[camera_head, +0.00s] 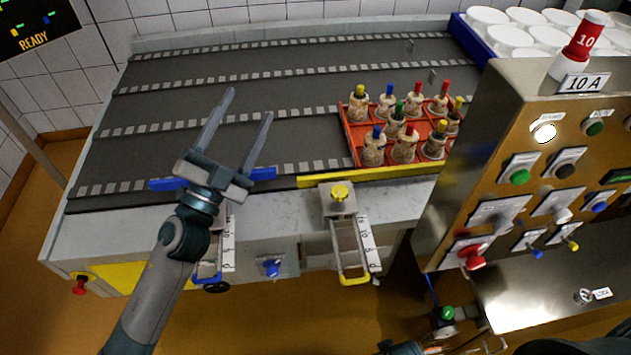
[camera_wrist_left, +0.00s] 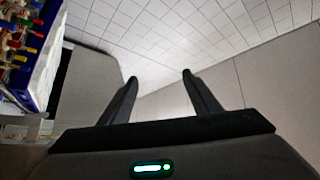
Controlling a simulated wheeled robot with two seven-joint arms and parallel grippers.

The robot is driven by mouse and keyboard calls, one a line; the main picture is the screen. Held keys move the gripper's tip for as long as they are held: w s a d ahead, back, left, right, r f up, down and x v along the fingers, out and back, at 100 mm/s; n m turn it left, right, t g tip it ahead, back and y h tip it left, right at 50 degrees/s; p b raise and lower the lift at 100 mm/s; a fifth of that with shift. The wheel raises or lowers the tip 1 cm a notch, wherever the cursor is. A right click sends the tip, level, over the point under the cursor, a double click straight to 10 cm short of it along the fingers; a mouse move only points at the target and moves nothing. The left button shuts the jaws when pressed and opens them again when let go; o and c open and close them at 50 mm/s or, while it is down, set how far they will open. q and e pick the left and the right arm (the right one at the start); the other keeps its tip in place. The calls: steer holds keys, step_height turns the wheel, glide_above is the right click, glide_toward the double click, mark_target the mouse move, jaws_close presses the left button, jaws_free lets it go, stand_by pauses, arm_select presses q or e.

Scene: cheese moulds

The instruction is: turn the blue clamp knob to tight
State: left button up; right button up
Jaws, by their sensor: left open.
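My left gripper (camera_head: 248,103) is open and empty, its two fingers pointing up and away over the dark conveyor. It also shows open in the left wrist view (camera_wrist_left: 160,77), with only white tiled wall beyond the fingertips. A blue knob (camera_head: 271,267) sits on the front face of the table, below and right of the gripper and apart from it. A blue guide bar (camera_head: 262,174) lies at the conveyor's front edge, with a scaled slide (camera_head: 229,245) below it. My left wrist covers the top of that slide, so any knob there is hidden. My right gripper is out of view.
A yellow knob (camera_head: 340,192) tops the neighbouring slide beside a yellow guide bar (camera_head: 400,174). A red crate (camera_head: 350,146) holds several moulds with coloured tops. A steel control panel (camera_head: 478,185) with several knobs stands at right. The conveyor's left part (camera_head: 130,165) is clear.

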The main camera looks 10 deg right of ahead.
arm_select(q)
steer(key=s+d+m+g+h, duration=0.4)
steer(key=d+m+g+h, duration=0.2)
steer(key=d+m+g, duration=0.75)
steer(key=a+f+m+g+y, duration=0.3)
steer(key=f+m+g+y, duration=0.3)
steer(key=f, duration=0.3)
steer(key=w+a+f+m+y, duration=0.2)
steer(key=w+a+f+y, duration=0.35)
steer(key=a, duration=0.35)
steer(key=w+a+n+y, duration=0.2)
steer(key=w+a+y, duration=0.3)
steer(key=a, duration=1.2)
steer(key=t+y, duration=0.1)
steer(key=y, duration=0.2)
steer(key=shift+a+r, duration=0.25)
steer(key=shift+a, duration=0.15)
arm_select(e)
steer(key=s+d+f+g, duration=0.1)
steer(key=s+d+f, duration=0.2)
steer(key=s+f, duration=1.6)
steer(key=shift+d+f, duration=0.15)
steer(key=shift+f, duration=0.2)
arm_select(q)
steer(key=shift+f+n+y, duration=0.15)
steer(key=shift+n+y, duration=0.1)
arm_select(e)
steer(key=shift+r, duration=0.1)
